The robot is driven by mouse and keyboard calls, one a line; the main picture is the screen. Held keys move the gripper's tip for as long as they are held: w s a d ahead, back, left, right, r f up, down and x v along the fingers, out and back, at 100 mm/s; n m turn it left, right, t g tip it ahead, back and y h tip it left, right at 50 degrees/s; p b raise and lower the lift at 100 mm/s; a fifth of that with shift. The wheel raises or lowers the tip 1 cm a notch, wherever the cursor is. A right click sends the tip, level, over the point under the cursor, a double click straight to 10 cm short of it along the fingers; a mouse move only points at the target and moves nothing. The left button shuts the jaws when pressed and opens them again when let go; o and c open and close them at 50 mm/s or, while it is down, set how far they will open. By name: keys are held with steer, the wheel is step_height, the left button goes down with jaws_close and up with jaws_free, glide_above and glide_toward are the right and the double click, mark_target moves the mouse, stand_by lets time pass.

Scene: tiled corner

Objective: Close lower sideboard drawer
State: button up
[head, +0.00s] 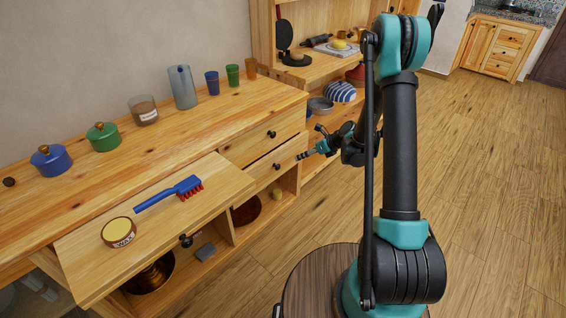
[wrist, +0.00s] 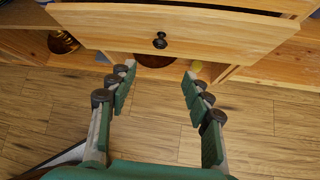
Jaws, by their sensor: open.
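The lower sideboard drawer (head: 290,154) is in the right part of the sideboard, under an upper drawer (head: 255,145). Its wooden front (wrist: 215,38) with a dark round knob (wrist: 160,40) spans the wrist view. A dark gap above its top edge shows that it stands out somewhat. My gripper (head: 303,155) is in front of the drawer, near its right end in the head view. In the wrist view my gripper (wrist: 158,75) is open and empty, its fingers spread below and either side of the knob. Contact with the front cannot be told.
A horizontal wooden panel (head: 80,255) juts out at left, bearing a blue brush (head: 170,194) and a wax tin (head: 118,232). A brown bowl (head: 246,211) and a yellow item (head: 277,195) sit on the shelf below the drawer. Floor at right (head: 490,190) is clear.

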mark_target(279, 166)
steer(key=x, duration=1.7)
steer(key=shift+w, duration=0.2)
steer(key=shift+c, duration=0.6)
jaws_close()
